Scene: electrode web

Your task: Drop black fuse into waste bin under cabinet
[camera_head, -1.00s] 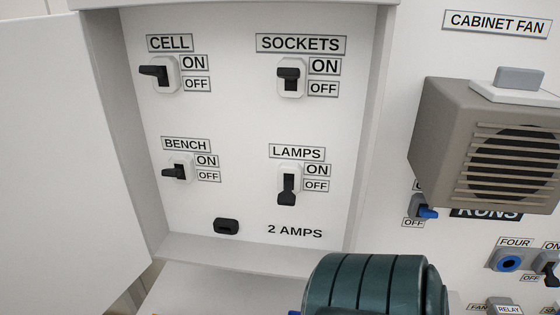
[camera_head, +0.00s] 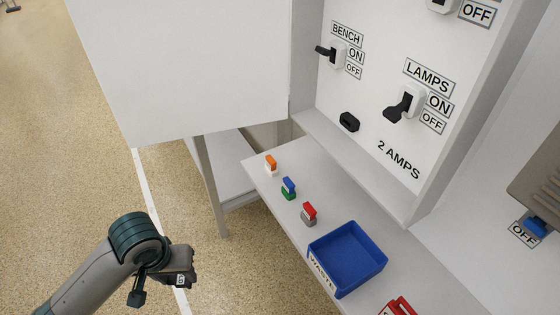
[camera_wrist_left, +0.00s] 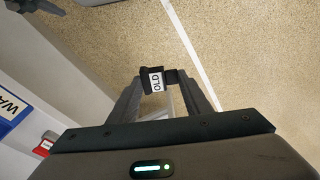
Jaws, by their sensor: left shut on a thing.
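My left gripper (camera_head: 183,268) is at the lower left of the head view, over the floor and left of the shelf. It is shut on a small black fuse, which shows between the fingertips in the left wrist view (camera_wrist_left: 157,80) with a white OLD label. The blue waste bin (camera_head: 352,252), an open tray labelled WASTE, stands on the shelf below the cabinet, to the right of the gripper and apart from it. Its inside looks empty. The bin's edge also shows at the left of the left wrist view (camera_wrist_left: 10,106). My right gripper is not in view.
Three two-coloured fuses, orange-white (camera_head: 271,166), blue-green (camera_head: 289,188) and red-grey (camera_head: 309,214), stand in a row on the shelf (camera_head: 300,158). A red object (camera_head: 398,307) is near the bin. The open cabinet door (camera_head: 185,70) hangs above left. A black socket (camera_head: 349,122) is in the cabinet panel.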

